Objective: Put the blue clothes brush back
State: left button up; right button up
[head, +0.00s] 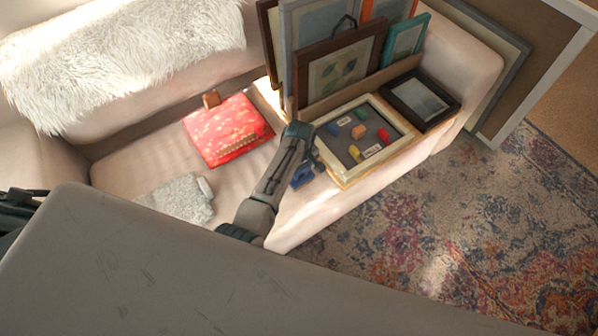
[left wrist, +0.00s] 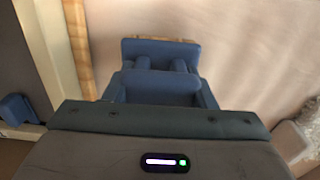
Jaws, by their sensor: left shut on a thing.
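My left gripper (head: 306,158) is over the front of the sofa seat, just left of a shallow cream-rimmed tray (head: 338,177). It is shut on a blue thing, which I take to be the blue clothes brush (head: 302,178). In the left wrist view the brush (left wrist: 160,48) has a thin brown strip along its far edge. The gripper hides part of it, and whether it touches the seat cannot be told. The tray holds several small coloured pieces and pale labels. My right gripper is not in view.
Picture frames (head: 340,58) stand upright behind the tray, and a small dark frame (head: 420,100) lies at its right. A red patterned case (head: 228,130) and a grey fluffy item (head: 180,199) lie on the seat. A patterned rug (head: 430,220) covers the floor.

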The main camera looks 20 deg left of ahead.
pick_arm(q)
jog(key=shift+d, duration=0.1)
jog(key=shift+f, duration=0.1)
dwell(0.3)
jog(key=shift+f, duration=0.2)
jog(key=o, duration=1.6)
jog(key=shift+c, duration=0.2)
